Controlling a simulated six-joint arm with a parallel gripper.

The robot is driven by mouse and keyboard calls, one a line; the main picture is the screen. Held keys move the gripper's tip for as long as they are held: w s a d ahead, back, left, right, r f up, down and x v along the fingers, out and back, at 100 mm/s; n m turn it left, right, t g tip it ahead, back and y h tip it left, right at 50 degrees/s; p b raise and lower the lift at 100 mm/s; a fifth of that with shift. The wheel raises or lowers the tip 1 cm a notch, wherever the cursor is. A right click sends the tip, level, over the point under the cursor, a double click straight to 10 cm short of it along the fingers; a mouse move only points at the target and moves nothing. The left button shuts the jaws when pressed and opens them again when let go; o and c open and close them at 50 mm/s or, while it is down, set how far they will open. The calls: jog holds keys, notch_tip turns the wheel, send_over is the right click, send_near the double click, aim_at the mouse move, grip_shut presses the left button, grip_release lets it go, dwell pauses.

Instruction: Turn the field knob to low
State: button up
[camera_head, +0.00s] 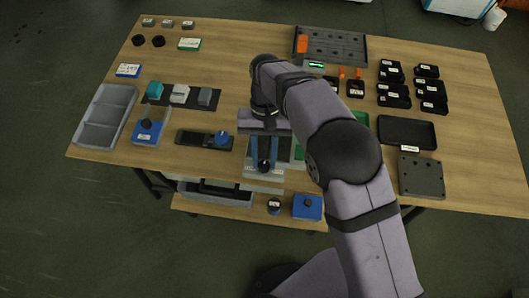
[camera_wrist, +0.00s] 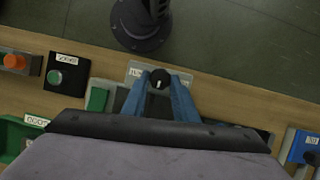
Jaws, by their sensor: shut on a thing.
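The black field knob (camera_head: 264,166) sits on a light grey panel (camera_head: 250,173) near the front edge of the table. In the wrist view the knob (camera_wrist: 160,79) carries a small white pointer mark, and the panel (camera_wrist: 134,72) has small labels left and right of the knob that I cannot read. My gripper (camera_head: 263,158) has blue fingers reaching down to the panel. In the wrist view the fingers of my gripper (camera_wrist: 160,77) are on both sides of the knob, shut on it. My gripper body hides the rear part of the panel.
Left of the panel lie a dark block with a blue knob (camera_head: 221,137) and a blue box with a black knob (camera_head: 148,131). In the wrist view a black box with a green button (camera_wrist: 66,74) and an orange button (camera_wrist: 14,61) stand left. A lower shelf holds a blue box (camera_head: 307,208).

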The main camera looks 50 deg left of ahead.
jog(key=n, duration=0.1)
jog(key=n+t+p, duration=0.1)
jog(key=n, duration=0.1)
jog(key=shift+s+a+r+h, duration=0.1)
jog(key=shift+s+h, duration=0.1)
jog(key=shift+h, duration=0.1)
jog(key=shift+s+a+n+t+p, duration=0.1)
jog(key=shift+n+t+p, duration=0.5)
jog(key=shift+n, duration=1.1)
jog(key=o, duration=1.1)
jog(key=shift+c, duration=0.2)
jog(key=shift+h, duration=0.3)
